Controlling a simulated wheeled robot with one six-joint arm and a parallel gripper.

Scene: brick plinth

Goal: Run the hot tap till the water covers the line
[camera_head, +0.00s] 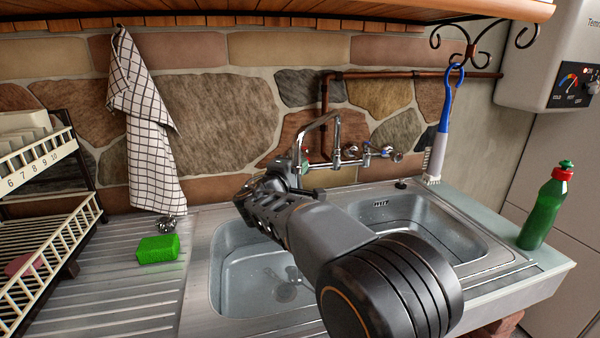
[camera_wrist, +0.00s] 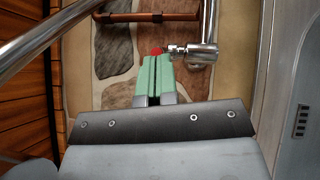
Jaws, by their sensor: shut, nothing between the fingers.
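The metal mixer tap (camera_head: 337,150) is fixed to the stone wall above the sink, with a curved spout. A blue-marked handle (camera_head: 384,152) is at its right end. In the wrist view, a red-marked handle (camera_wrist: 157,51) on the tap body (camera_wrist: 190,52) lies just beyond my gripper (camera_wrist: 157,60). The green fingers are shut and empty; I cannot tell whether they touch the red handle. In the head view, my gripper (camera_head: 303,164) is at the tap's left end. The left basin (camera_head: 225,240) is partly hidden by my arm. A dark line runs around the right basin (camera_head: 465,245). No running stream is visible.
A green sponge (camera_head: 158,249) and metal scourer (camera_head: 167,224) lie on the drainboard. A dish rack (camera_head: 45,160) stands left. A checked towel (camera_head: 140,120) and blue brush (camera_head: 443,125) hang above. A green bottle (camera_head: 544,208) stands right, below a heater (camera_head: 545,60).

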